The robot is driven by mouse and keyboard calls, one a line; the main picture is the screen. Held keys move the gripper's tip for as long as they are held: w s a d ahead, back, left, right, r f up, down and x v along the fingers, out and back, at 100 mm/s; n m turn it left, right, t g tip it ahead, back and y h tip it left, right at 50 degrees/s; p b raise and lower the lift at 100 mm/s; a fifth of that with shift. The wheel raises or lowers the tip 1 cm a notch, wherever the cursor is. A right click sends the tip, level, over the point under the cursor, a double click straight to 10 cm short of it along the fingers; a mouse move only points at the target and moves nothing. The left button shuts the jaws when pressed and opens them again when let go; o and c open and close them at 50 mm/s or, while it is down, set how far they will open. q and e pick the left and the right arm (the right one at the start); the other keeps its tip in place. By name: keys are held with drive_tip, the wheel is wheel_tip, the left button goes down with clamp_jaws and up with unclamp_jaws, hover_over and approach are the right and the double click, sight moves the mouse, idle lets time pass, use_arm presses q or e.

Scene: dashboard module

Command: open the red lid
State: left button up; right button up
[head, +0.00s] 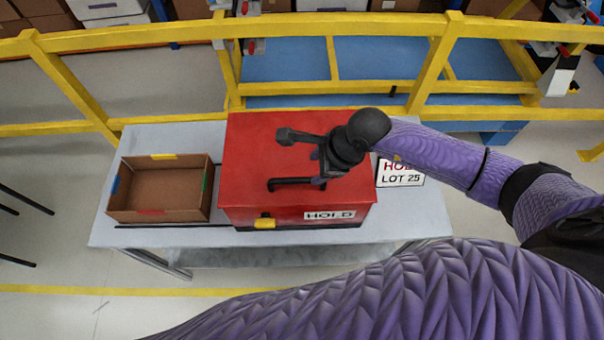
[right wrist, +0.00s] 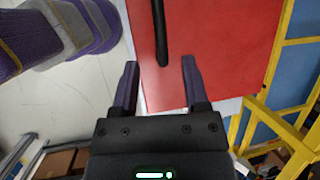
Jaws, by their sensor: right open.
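The red lid (head: 262,150) lies shut on the red box (head: 300,216) on the table. A black bar handle (head: 288,183) runs along the lid near its front edge; it also shows in the right wrist view (right wrist: 160,30). My right gripper (head: 318,170) is over the lid, by the right end of the handle, and partly hides it. In the right wrist view my right gripper (right wrist: 160,64) is open and empty, with the end of the handle lined up with the gap between its fingertips. I cannot tell whether they touch. My left gripper is out of view.
A yellow latch (head: 265,223) and a white HOLD label (head: 329,215) are on the box's front. An open cardboard tray (head: 160,215) stands left on the grey table (head: 420,225). A LOT 25 sign (head: 402,179) stands right. A yellow railing (head: 130,41) runs behind.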

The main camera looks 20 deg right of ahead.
sight(299, 179)
drive_tip(key=b+x, duration=0.1)
drive_tip(key=x, duration=0.6)
drive_tip(key=shift+a+f, duration=0.2)
drive_tip(key=shift+f, duration=0.05)
clamp_jaws()
idle(1.0)
